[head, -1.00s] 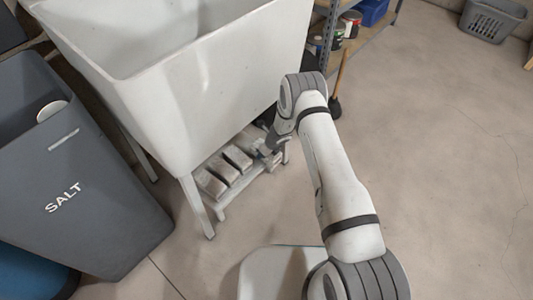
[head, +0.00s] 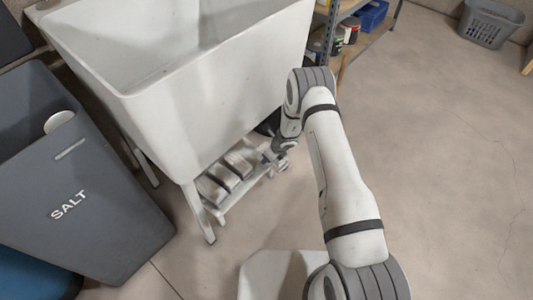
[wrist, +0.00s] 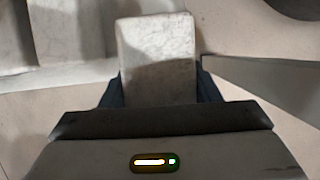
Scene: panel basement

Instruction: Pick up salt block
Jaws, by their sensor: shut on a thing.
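The held salt block (wrist: 158,62) is pale, grey-white and faintly veined. In the wrist view it sits between the two dark fingers of my gripper (wrist: 155,88), which is shut on it. In the head view my gripper (head: 274,158) is at the right end of the low shelf under the sink, and the held block is small and hard to make out there. Several other salt blocks (head: 222,177) lie in a row on that shelf, left of my gripper. I cannot tell whether the held block still touches the shelf.
The white sink (head: 165,125) overhangs the low shelf (head: 236,200). A sink leg (head: 196,210) stands at the shelf's left end. A grey bin marked SALT (head: 85,215) stands left. A storage rack (head: 372,35) is behind. The floor to the right is open.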

